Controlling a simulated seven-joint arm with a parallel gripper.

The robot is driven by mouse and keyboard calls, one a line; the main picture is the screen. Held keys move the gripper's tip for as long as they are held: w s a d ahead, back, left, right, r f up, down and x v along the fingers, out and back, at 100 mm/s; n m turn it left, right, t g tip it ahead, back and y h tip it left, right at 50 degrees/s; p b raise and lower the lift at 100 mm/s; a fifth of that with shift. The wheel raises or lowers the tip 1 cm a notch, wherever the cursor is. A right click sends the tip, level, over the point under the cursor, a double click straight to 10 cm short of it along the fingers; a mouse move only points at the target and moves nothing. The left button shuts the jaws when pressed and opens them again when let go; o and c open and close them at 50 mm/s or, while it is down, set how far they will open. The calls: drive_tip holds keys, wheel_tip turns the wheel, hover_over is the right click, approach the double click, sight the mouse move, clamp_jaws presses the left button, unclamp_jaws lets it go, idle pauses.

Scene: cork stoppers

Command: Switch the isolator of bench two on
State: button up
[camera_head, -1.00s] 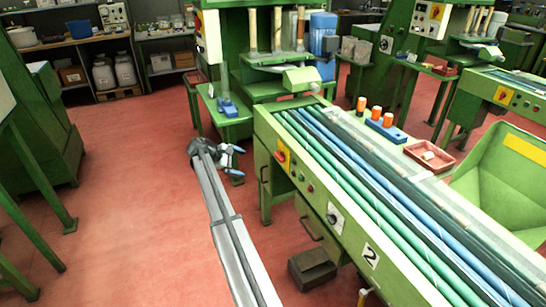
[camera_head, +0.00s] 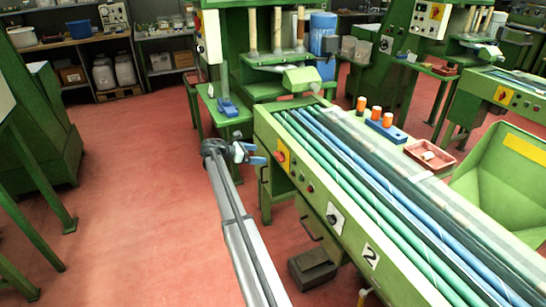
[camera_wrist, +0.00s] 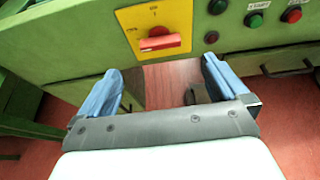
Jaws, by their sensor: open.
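The isolator (camera_head: 282,157) of bench two is a yellow plate with a red handle on the left end of the green bench whose front bears a white "2" label (camera_head: 371,256). In the wrist view the isolator (camera_wrist: 136,18) is at the top centre, and its red handle (camera_wrist: 160,42) lies about level, with small lettering above and to the left. My gripper (camera_head: 255,153) is open and empty, just left of the isolator. In the wrist view its blue fingers (camera_wrist: 160,78) are spread below the handle, apart from it.
Green and red push buttons (camera_head: 306,183) and a black rotary knob (camera_head: 333,218) sit right of the isolator on the same front. A drawer handle (camera_head: 311,228) sticks out lower down. A dark box (camera_head: 312,268) stands on the floor. The red floor to the left is clear.

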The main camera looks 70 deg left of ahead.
sight(277, 156)
drive_tip(key=x, duration=0.9)
drive_tip(key=c, duration=1)
